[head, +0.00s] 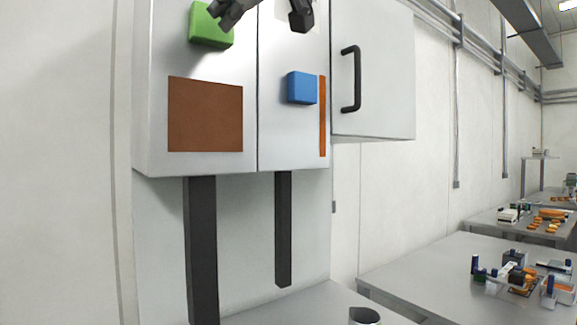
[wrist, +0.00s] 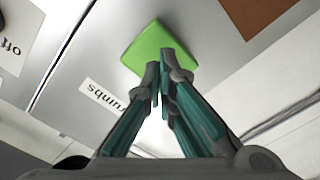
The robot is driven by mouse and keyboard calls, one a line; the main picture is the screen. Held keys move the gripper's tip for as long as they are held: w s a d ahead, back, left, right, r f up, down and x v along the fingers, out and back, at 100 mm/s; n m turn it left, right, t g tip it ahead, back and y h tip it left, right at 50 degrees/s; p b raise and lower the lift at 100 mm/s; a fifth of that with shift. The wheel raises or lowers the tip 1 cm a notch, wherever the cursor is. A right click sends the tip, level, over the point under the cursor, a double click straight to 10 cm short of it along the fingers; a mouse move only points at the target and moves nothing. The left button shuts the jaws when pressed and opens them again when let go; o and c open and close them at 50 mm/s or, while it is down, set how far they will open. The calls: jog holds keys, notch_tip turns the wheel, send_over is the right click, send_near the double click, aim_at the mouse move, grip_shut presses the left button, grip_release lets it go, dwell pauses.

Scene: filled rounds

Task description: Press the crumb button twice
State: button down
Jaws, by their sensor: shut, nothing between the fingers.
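A green square button (head: 208,28) sits on the front of the left white cabinet panel in the head view, at the top. It also shows in the wrist view (wrist: 143,48), beside a label (wrist: 98,93) whose visible upside-down letters read "umbs"; the rest is hidden by my finger. My gripper (wrist: 160,62) is shut and empty, with its fingertips overlapping the lower edge of the green button. I cannot tell whether they touch it. In the head view my gripper (head: 224,18) shows dark at the button's upper right.
A blue block (head: 301,88), an orange strip (head: 322,115) and a brown square (head: 205,114) are on the cabinet front. A door with a black handle (head: 351,79) stands open at right. Another label (wrist: 14,42) is partly seen. A table (head: 430,270) with small parts stands right.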

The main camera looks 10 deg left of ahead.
jog(key=shift+v, duration=1.9)
jog(key=w+d+f+m+g+h, duration=0.15)
jog(key=d+f+m+h, duration=0.3)
jog(key=d+f, duration=0.7)
jog(key=w+d+f+m+h, duration=0.2)
jog(key=d+f+m+h, duration=0.25)
jog(key=d+f, duration=0.7)
jog(key=s+d+f+m+g+h, duration=0.1)
jog(key=s+d+f+m, duration=0.2)
jog(key=f, duration=0.6)
jog(key=s+d+f+m+g+h, duration=0.2)
jog(key=s+d+f+m, duration=0.1)
jog(key=s+d+f, duration=0.3)
jog(key=s+d+f+m+g+h, duration=0.1)
jog(key=s+d+f, duration=0.4)
jog(key=f, duration=0.8)
jog(key=s+m+g, duration=0.1)
jog(key=s+m, duration=0.1)
jog(key=s, duration=0.1)
jog(key=shift+s+m+h, duration=0.2)
jog(key=shift+m+h, duration=0.2)
jog(key=shift+f+g, duration=0.1)
jog(key=shift+g, duration=0.15)
